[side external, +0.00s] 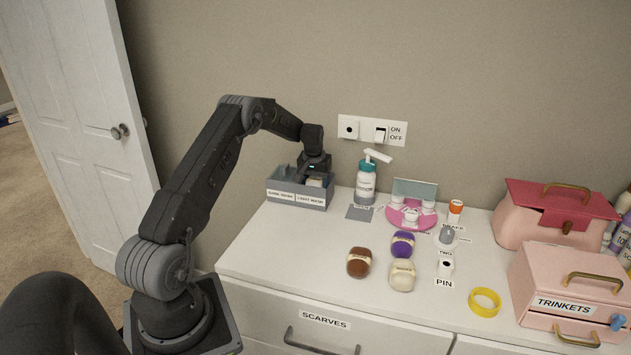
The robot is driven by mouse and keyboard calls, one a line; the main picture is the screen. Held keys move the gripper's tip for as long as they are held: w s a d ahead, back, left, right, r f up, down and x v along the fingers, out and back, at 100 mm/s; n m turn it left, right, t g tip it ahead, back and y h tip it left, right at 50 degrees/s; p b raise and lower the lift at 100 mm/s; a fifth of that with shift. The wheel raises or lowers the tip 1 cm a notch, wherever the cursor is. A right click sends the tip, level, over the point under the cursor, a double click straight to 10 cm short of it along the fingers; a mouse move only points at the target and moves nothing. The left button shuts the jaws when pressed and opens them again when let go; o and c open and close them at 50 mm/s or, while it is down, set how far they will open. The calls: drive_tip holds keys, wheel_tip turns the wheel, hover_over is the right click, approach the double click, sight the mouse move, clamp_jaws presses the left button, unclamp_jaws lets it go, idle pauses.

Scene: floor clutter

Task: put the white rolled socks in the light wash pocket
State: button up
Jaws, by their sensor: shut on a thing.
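A grey-blue bin (297,206) with two pockets stands at the back left of the white dresser top. Its left label seems to read DARK WASH and its right label reads LIGHT WASH. My gripper (316,177) points down into the light wash pocket (312,200) on the right. It is shut on a pale bundle, which looks like the white rolled socks (315,183), at about the height of the pocket's rim. The fingers and the bundle's lower part are largely hidden by the bin's front wall.
Brown (360,262), purple (402,244) and cream (402,275) rolled bundles lie mid-dresser. A pump bottle (366,182) stands right of the bin. A pink tray (410,216), yellow ring (484,302) and pink boxes (560,290) are farther right. The front left top is clear.

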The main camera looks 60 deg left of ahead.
drive_tip(key=o, duration=1)
wheel_tip(320, 180, up, 14)
drive_tip(key=s+d, duration=0.1)
drive_tip(key=shift+s+d, duration=0.2)
drive_tip(key=shift+s, duration=0.05)
drive_tip(key=shift+f, duration=0.1)
drive_tip(key=s+d+r+m+t, duration=0.15)
drive_tip(key=d+r, duration=0.25)
drive_tip(key=d, duration=0.4)
drive_tip(key=s+d+r+m, duration=0.1)
drive_tip(key=s+d+r, duration=0.1)
drive_tip(key=d+r, duration=0.4)
drive_tip(key=s+d+r+m, duration=0.1)
drive_tip(key=d+r+m, duration=0.15)
drive_tip(key=d, duration=0.65)
drive_tip(key=s+d+f+m+t+h, duration=0.1)
drive_tip(key=s+d+f+m+t, duration=0.1)
drive_tip(key=s+d, duration=1.5)
drive_tip(key=s+m+t, duration=0.1)
drive_tip(key=s+m, duration=0.1)
drive_tip(key=s, duration=0.1)
drive_tip(key=shift+s+d, duration=0.25)
drive_tip(key=shift+s, duration=0.1)
